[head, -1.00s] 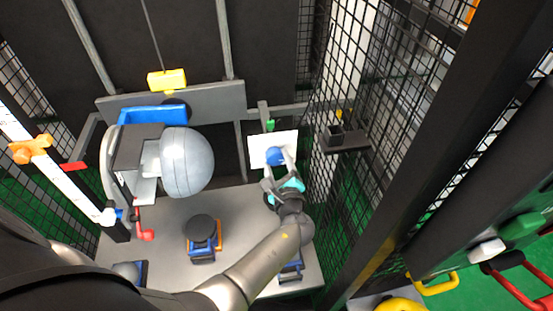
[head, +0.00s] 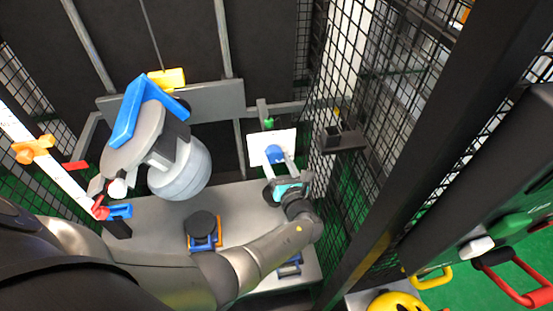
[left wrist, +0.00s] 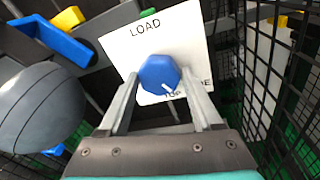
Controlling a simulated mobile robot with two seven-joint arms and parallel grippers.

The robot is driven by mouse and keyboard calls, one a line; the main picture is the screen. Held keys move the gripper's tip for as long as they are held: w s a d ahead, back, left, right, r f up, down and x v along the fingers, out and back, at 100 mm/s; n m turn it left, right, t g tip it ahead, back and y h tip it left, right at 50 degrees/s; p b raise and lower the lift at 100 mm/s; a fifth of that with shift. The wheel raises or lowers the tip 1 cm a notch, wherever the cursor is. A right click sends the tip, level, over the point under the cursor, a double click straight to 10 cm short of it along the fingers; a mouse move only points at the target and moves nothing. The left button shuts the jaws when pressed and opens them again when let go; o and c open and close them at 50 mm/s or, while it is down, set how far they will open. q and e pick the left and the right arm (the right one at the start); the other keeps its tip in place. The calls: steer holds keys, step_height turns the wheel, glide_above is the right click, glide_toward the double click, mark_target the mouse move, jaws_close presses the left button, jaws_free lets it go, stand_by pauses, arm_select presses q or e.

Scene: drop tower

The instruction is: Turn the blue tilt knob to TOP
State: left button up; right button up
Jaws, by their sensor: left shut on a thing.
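The blue tilt knob (head: 274,153) sits on a white panel (head: 259,146) at the back, right of centre. In the left wrist view the knob (left wrist: 160,74) has a white mark at its lower right, close to a label that seems to read TOP. LOAD is printed at the top of the white panel (left wrist: 185,38); another label at the lower right is partly covered by a finger. My left gripper (left wrist: 161,80) is shut on the knob, one finger on each side. It also shows in the head view (head: 278,160). My right gripper is not in view.
A grey rounded drum (head: 182,172) with a blue bar (head: 129,110) hangs tilted at the left. A black knob (head: 202,222) stands on the grey table (head: 150,225). Black mesh (head: 335,95) and a small dark shelf (head: 340,140) lie close to the right of the panel.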

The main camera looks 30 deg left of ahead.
arm_select(q)
steer(key=m, duration=0.5)
steer(key=shift+y, duration=0.4)
steer(key=shift+f+m, duration=0.1)
steer(key=shift+m, duration=0.2)
steer(key=o, duration=1.4)
steer(key=shift+c, duration=0.2)
